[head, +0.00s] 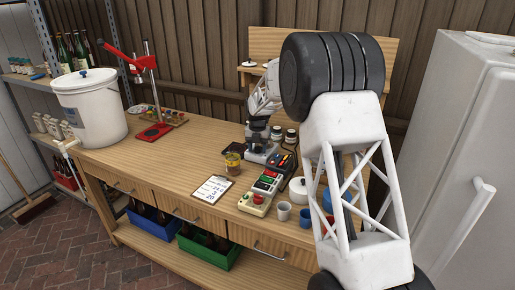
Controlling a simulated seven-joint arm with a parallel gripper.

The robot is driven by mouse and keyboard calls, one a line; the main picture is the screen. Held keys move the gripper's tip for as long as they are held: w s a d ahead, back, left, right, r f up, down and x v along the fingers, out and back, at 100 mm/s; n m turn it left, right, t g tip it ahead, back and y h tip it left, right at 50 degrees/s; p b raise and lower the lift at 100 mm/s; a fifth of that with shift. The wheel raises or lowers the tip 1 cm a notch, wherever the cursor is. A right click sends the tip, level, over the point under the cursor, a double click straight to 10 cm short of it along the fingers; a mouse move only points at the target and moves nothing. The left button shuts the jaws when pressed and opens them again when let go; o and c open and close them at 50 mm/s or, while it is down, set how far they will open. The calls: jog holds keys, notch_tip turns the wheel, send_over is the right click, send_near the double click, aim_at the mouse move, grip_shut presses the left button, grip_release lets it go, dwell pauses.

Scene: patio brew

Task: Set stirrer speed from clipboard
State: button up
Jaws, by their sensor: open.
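The clipboard (213,189) lies on the wooden bench near its front edge. Its white sheet has a few dark handwritten figures, too small to read surely. My arm rises at the right and reaches back over the bench. My gripper is at its far end, small and above the grey device, apart from the clipboard; its fingers are hard to make out.
An amber jar (232,163) stands behind the clipboard. A grey cup (284,211) and a blue mug (305,217) stand near the front edge. A red lever press (150,85) and a white bucket (92,108) are at left. The bench's left middle is clear.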

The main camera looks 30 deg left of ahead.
jog(key=c, duration=0.9)
jog(key=shift+c, duration=0.2)
jog(key=shift+m, duration=1.6)
jog(key=o, duration=0.9)
jog(key=shift+o, duration=0.2)
jog(key=shift+r, duration=0.1)
